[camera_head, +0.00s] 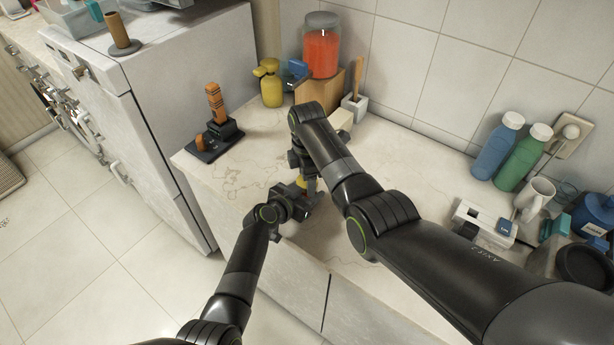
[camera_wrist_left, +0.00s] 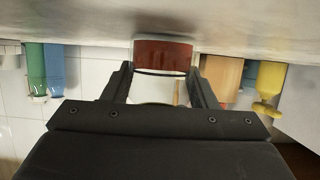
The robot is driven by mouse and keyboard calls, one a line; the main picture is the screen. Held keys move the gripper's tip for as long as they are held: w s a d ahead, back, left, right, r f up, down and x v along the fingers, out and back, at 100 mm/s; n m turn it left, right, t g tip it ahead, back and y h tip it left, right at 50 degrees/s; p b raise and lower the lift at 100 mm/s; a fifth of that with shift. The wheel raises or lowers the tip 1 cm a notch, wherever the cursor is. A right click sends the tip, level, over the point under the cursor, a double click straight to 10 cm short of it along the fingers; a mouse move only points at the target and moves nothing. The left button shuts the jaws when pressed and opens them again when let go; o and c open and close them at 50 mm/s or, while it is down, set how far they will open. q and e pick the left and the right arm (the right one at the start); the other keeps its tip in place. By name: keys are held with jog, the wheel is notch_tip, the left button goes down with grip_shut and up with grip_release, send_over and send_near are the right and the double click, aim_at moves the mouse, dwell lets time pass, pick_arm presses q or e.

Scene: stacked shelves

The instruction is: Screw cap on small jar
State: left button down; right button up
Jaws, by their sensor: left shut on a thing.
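In the left wrist view, which is upside down, a small jar (camera_wrist_left: 163,57) with dark red contents and a clear upper part stands at the countertop. The fingers of my left gripper (camera_wrist_left: 163,85) are on both sides of it, shut on it. In the head view my left gripper (camera_head: 293,203) is near the counter's front edge, and the jar is mostly hidden there. My right gripper (camera_head: 304,180) points down just above and behind it; its fingertips are largely hidden. A small yellow patch (camera_head: 302,183) shows between the grippers; I cannot tell if it is the cap.
A yellow bottle (camera_head: 270,85) and a black stand (camera_head: 217,135) are to the left. Bottles (camera_head: 497,145) and a white mug (camera_head: 535,197) are at the right.

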jog(key=shift+o, duration=1)
jog(key=shift+r, duration=2.25)
jog(key=shift+c, duration=0.3)
jog(key=shift+r+n, duration=1.7)
jog(key=shift+r, duration=0.05)
jog(key=shift+f, duration=4.05)
